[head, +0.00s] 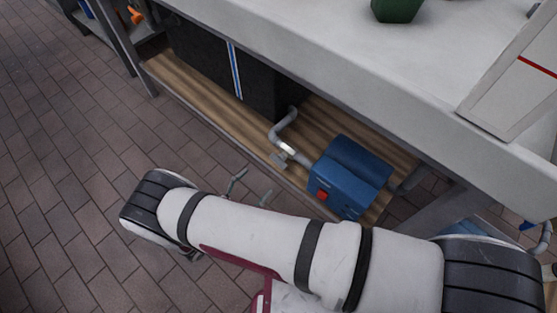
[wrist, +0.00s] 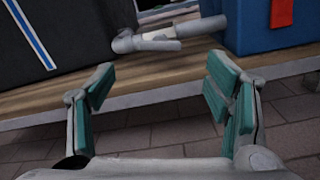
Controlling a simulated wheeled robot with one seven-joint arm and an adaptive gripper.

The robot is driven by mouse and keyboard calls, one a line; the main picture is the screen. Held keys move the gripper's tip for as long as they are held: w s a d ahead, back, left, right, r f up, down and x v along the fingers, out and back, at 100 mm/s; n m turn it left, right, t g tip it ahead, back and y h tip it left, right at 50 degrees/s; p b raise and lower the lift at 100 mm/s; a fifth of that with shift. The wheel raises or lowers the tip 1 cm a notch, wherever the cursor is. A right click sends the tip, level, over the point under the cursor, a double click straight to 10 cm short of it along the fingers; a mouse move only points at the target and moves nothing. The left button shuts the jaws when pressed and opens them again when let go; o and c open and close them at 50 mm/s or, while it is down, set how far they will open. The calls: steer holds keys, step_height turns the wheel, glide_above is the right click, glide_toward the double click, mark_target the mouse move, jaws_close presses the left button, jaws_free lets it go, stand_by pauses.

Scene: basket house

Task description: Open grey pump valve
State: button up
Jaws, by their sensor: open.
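The blue pump (head: 349,176) with a red switch sits on the wooden lower shelf under the white table. A grey pipe runs from its left side, and a grey valve (head: 283,156) with a small lever sits on that pipe. In the wrist view the grey valve (wrist: 158,37) shows ahead, beyond the fingertips and between them. My gripper (wrist: 155,82) is open and empty, with teal pads facing each other, and is apart from the valve. In the head view my gripper (head: 249,188) is partly hidden by my arm, in front of the shelf edge.
A black box (head: 215,62) with blue and white stripes stands on the shelf (head: 240,117), left of the valve. The white tabletop (head: 330,35) overhangs the shelf and carries a green object (head: 396,9). The brick floor in front is clear.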

mark_target(276, 163)
steer(key=b+x, duration=0.2)
steer(key=x, duration=0.9)
steer(key=shift+w+d, duration=0.1)
steer(key=shift+d, duration=0.05)
steer(key=c, duration=1.2)
